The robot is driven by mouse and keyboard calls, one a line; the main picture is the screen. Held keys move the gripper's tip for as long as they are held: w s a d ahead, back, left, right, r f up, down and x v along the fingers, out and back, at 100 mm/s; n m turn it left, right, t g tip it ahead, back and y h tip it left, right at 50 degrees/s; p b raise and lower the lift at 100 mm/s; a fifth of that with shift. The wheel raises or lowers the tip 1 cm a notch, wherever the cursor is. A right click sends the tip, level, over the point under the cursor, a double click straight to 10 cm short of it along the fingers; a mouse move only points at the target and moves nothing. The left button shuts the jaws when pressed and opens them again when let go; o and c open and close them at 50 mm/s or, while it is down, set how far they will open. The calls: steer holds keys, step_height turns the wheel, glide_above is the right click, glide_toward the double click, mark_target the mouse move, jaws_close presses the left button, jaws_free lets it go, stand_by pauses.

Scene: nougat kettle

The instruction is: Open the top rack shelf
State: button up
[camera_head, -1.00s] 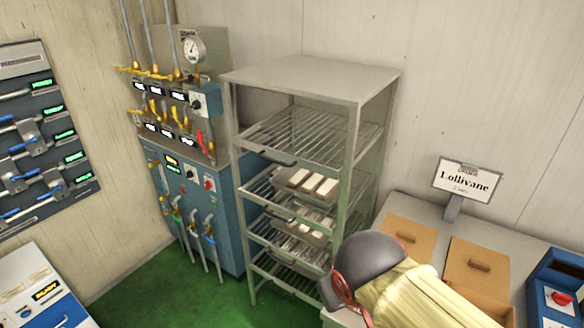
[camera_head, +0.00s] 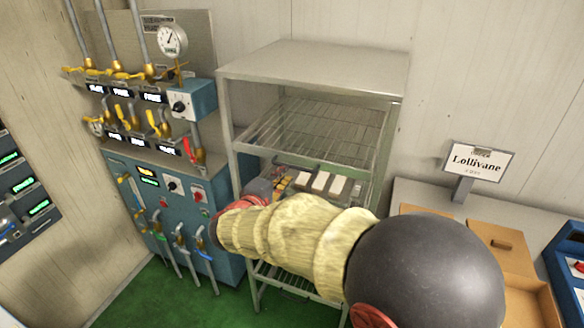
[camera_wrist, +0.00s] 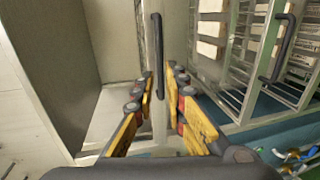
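The rack's top shelf (camera_head: 315,132) is a bare wire shelf in the upper bay of the grey metal rack (camera_head: 315,68). It sits inside the frame. In the wrist view a black bar handle (camera_wrist: 157,50) on a shelf front runs upright in the picture, in line with my gripper. My gripper (camera_wrist: 160,85) has its yellow-padded fingers on either side of this handle and front rail, with narrow gaps; contact is unclear.
A lower shelf with pale bars (camera_head: 320,183) has its own black handle (camera_wrist: 278,48). A blue valve cabinet (camera_head: 165,205) with pipes and levers stands close on the rack's left. A counter with brown boxes (camera_head: 495,245) and a Lollivane sign (camera_head: 478,161) is on the right.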

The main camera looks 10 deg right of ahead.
mark_target(292, 166)
steer(key=x, duration=0.7)
steer(key=shift+c, duration=0.5)
jaws_close()
steer(key=f+b+v, duration=0.2)
steer(key=b+v, duration=0.1)
steer(key=v, duration=0.9)
steer(key=s+f+b+v, duration=0.1)
steer(key=f+b+v, duration=0.2)
steer(key=v, duration=0.9)
steer(key=shift+a+b, duration=0.3)
steer(key=shift+b, duration=0.1)
steer(key=shift+s, duration=0.1)
